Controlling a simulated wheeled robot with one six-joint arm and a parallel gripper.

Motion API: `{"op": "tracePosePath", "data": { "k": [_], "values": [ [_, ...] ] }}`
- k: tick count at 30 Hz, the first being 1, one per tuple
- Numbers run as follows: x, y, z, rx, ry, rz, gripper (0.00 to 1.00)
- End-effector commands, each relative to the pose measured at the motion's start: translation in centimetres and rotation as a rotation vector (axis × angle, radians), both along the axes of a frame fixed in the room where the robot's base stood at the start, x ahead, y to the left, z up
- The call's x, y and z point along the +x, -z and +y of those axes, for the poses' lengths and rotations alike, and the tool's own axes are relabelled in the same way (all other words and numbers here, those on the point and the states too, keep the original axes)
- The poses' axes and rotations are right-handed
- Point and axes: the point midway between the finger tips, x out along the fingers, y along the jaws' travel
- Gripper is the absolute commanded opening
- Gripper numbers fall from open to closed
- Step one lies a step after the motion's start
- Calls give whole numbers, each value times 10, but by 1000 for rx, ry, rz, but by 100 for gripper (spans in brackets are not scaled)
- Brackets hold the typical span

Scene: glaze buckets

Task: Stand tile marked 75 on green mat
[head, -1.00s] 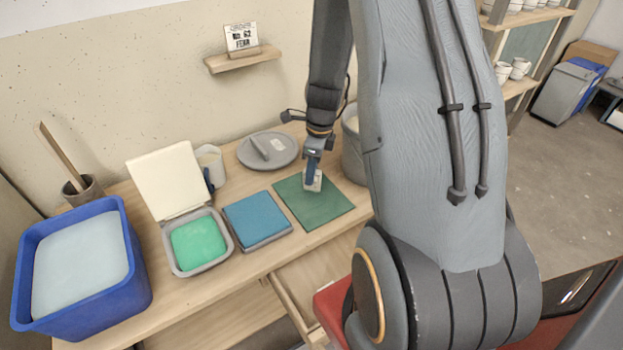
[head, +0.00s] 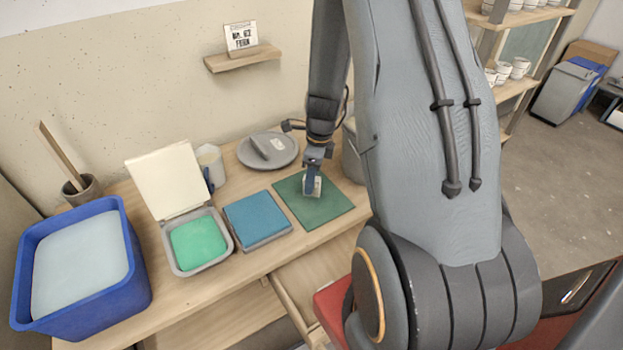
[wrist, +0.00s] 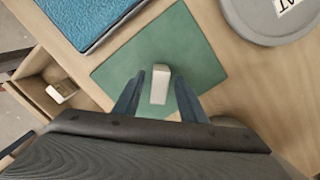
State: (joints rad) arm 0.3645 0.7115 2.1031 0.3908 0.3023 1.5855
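A small pale tile (wrist: 160,85) stands on the green mat (wrist: 196,50) in the wrist view. It also shows in the head view (head: 317,187), on the green mat (head: 330,209), partly hidden by a finger. No number can be read on it. My gripper (wrist: 159,82) is open, with one dark blue finger on each side of the tile and a visible gap to it on both sides. In the head view my gripper (head: 312,182) is low over the mat.
A blue pad (head: 257,217) lies left of the mat, beside an open box with green filling (head: 198,241). A grey round lid (head: 284,152) is behind; a blue tub (head: 139,280) stands far left. An open drawer (wrist: 38,97) holding a small pale object is below the table edge.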

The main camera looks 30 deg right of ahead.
Motion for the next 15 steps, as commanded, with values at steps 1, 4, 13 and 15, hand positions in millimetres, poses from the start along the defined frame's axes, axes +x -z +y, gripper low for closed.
{"op": "tracePosePath", "data": {
  "k": [1,4,13,15],
  "values": [
    [0,-3,0,-1,-1,-1,38],
    [0,-11,-1,-1,-1,-2,38],
    [-4,-63,-6,-2,2,-5,38],
    [-5,-76,-7,-2,0,-5,38]
  ]
}}
